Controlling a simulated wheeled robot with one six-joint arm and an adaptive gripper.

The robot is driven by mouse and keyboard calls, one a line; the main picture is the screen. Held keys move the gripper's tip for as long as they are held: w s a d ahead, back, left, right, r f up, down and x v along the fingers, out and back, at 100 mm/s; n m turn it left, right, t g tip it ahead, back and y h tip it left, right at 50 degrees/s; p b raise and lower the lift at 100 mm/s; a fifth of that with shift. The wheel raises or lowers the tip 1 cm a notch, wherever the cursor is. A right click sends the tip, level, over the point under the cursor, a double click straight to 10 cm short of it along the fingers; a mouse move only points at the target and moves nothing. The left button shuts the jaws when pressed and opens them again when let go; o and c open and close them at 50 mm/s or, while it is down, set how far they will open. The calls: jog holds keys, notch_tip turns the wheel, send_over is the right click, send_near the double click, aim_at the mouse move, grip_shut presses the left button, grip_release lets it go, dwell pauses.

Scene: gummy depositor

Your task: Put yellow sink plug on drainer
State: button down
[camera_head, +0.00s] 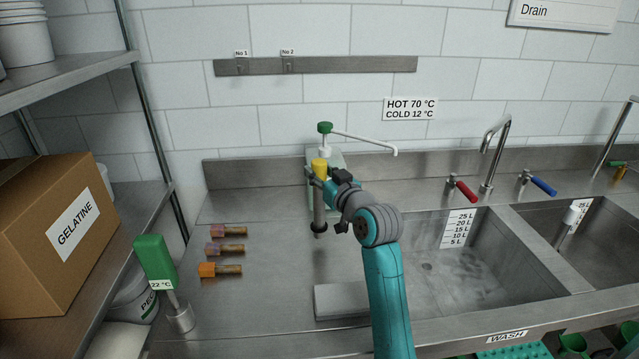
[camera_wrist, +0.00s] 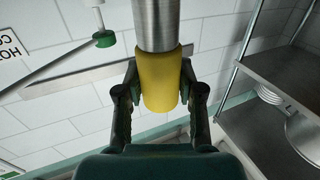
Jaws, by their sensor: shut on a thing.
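The yellow sink plug (camera_head: 319,164) has a yellow grip, a long steel tube and a dark lower end. It is upright over the steel drainer (camera_head: 255,310), left of the wash basin. I cannot tell whether its lower end touches the drainer. My gripper (camera_head: 321,175) is shut on the yellow grip near its top. In the wrist view my gripper (camera_wrist: 160,95) has its fingers on both sides of the yellow grip of the plug (camera_wrist: 158,85), and the tube runs out of the picture's top.
Several things share the drainer: a pump bottle (camera_head: 325,128) behind the plug, three wooden-handled pieces (camera_head: 226,248) at left, a grey slab (camera_head: 341,301) in front and a green thermometer (camera_head: 154,261). The wash basin (camera_head: 485,278) is at right. Drainer room is free between the wooden-handled pieces and the plug.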

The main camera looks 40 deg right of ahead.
jog(key=shift+f, duration=1.4)
jog(key=c, duration=0.7)
grip_release()
jog(key=v, duration=1.2)
